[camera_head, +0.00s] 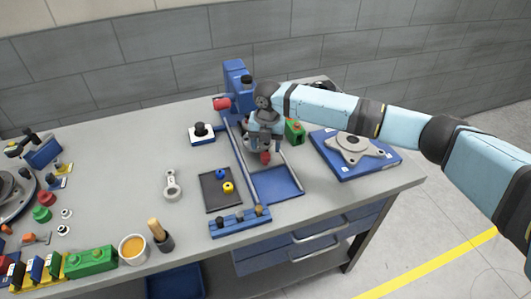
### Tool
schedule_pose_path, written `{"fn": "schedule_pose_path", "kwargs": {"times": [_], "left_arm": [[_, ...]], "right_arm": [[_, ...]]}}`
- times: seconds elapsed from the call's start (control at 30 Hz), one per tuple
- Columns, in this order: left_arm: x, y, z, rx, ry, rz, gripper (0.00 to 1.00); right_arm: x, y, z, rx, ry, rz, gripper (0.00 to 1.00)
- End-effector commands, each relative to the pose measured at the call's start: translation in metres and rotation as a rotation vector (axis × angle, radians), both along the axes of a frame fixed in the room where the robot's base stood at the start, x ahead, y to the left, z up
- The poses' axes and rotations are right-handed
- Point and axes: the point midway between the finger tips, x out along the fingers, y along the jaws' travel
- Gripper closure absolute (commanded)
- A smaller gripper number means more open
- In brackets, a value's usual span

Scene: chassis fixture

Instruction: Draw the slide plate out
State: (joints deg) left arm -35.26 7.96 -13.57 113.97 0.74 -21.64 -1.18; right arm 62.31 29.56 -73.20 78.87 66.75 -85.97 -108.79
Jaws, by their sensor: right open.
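A blue fixture stands near the middle of the table, with a tall blue block (235,72) at the back and a long blue rail (243,165) running forward. A flat blue plate (278,184) lies right of the rail, and I take it for the slide plate. My right gripper (265,153) is above the back end of this plate. Its jaws are open, close to a small red knob (265,158). The gripper and wrist hide the area behind the knob, and I cannot tell whether the fingers touch it. My left gripper is not in view.
A dark tray (213,197) holding blue and yellow parts lies left of the rail. A blue board (373,164) with a grey metal part (353,147) lies right. A low blue rack (239,222) stands in front. A small green block (295,131) stands beside my wrist.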

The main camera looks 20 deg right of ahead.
Motion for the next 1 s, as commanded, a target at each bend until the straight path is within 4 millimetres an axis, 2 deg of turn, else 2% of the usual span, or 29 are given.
{"fn": "schedule_pose_path", "kwargs": {"times": [0.1, 0.3, 0.63, 0.67, 0.9, 1.0], "left_arm": [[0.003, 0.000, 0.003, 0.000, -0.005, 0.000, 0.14], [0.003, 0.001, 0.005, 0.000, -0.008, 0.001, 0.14], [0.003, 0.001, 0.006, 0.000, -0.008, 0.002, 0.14], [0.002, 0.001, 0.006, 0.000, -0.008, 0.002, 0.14], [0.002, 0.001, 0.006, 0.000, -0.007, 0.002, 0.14], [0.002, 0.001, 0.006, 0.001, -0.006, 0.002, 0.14]], "right_arm": [[0.000, 0.000, -0.021, 0.000, 0.000, -0.002, 0.41], [0.000, 0.001, -0.041, 0.000, 0.001, -0.001, 0.41], [0.000, 0.001, -0.045, 0.001, 0.000, 0.000, 0.41], [0.000, 0.001, -0.045, 0.001, 0.000, 0.000, 0.43], [0.001, 0.001, -0.045, 0.001, 0.000, -0.001, 0.98], [0.000, 0.001, -0.044, 0.001, 0.000, -0.002, 1.00]]}}
